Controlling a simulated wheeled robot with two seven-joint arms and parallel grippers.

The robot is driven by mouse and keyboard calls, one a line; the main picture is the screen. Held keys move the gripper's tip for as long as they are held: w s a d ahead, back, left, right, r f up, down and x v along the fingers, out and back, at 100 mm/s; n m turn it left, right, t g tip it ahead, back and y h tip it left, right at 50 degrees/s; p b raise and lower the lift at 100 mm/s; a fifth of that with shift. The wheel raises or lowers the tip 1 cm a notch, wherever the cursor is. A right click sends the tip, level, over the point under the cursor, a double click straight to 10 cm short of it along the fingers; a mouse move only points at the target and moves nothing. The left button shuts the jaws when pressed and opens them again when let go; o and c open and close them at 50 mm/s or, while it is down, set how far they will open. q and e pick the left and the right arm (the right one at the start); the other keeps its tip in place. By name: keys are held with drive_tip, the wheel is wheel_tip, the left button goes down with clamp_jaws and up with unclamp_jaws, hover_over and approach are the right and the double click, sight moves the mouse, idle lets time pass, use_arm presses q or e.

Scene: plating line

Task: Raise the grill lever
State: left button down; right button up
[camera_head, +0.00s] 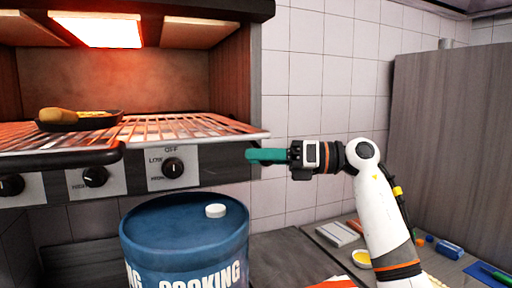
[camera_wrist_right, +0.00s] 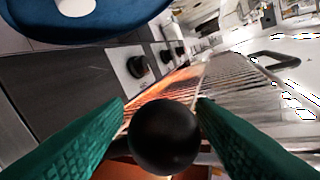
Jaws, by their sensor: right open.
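The grill (camera_head: 200,155) glows red inside, with a wire rack. A round black ball knob (camera_wrist_right: 165,138), seemingly the end of the grill lever, fills the low middle of the right wrist view. My right gripper (camera_head: 250,155) has green fingers, reaches in from the right, and is at the grill's right front corner. In the right wrist view its fingers (camera_wrist_right: 161,104) are apart, one on each side of the ball, with no clear grip on it. The lever's shaft is hidden, and I cannot make out the ball in the head view. My left gripper is out of view.
A black pan (camera_head: 80,121) with food sits on the rack. A black bar handle (camera_head: 60,161) and control knobs (camera_head: 172,168) are along the grill's front. A blue drum (camera_head: 185,235) with a white disc (camera_head: 215,211) on top stands below. A tiled wall is behind.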

drive_tip(key=shift+w+a, duration=0.1)
drive_tip(key=shift+a, duration=0.5)
